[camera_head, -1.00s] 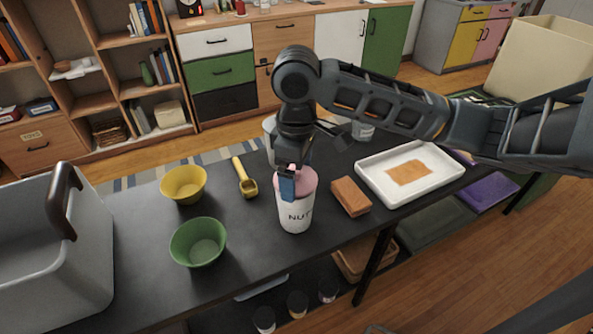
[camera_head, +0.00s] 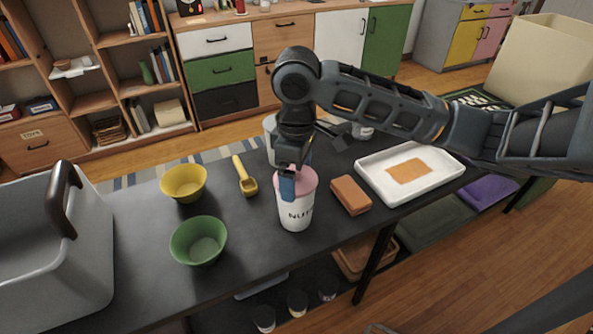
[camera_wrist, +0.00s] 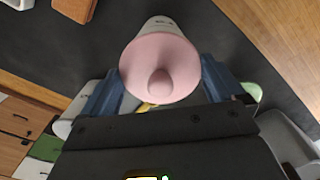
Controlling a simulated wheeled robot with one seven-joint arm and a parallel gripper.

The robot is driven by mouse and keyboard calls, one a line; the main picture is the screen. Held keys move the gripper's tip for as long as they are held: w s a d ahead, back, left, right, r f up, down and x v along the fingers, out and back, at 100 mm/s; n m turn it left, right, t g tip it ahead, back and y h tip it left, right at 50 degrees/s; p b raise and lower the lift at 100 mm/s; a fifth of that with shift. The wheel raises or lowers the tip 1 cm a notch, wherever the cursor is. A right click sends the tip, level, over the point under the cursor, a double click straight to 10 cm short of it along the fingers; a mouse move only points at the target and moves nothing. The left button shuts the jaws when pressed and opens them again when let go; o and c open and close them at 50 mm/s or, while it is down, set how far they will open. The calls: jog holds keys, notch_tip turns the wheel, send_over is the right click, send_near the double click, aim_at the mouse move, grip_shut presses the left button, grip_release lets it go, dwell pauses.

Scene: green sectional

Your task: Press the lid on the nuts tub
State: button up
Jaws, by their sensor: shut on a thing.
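The nuts tub (camera_head: 296,214) is a white, upright tub with dark lettering on the black table. A pink lid (camera_head: 308,180) sits at its top; I see no clear gap between them. In the wrist view the lid (camera_wrist: 160,55) is round with a knob in its middle, and the tub (camera_wrist: 163,22) shows beyond it. My gripper (camera_head: 290,186) is over the tub from above. Its blue fingers stand on either side of the lid, shut on it. One finger hides part of the lid and the tub's rim in the head view.
An orange-brown block (camera_head: 350,195) is close to the tub's right, with a white tray (camera_head: 447,186) beyond. A green bowl (camera_head: 198,241), a yellow bowl (camera_head: 184,183) and a yellow scoop (camera_head: 245,177) are to the left. A grey bin (camera_head: 80,285) stands at the far left. A whitish container (camera_head: 270,149) is behind.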

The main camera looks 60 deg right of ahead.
jog(key=shift+f, duration=0.2)
dwell(0.4)
dwell(0.3)
jog(key=o, duration=0.6)
jog(key=shift+o, duration=0.2)
jog(key=shift+r, duration=0.15)
jog(key=shift+r+p, duration=2.95)
jog(key=shift+r, duration=0.45)
jog(key=shift+c, duration=0.3)
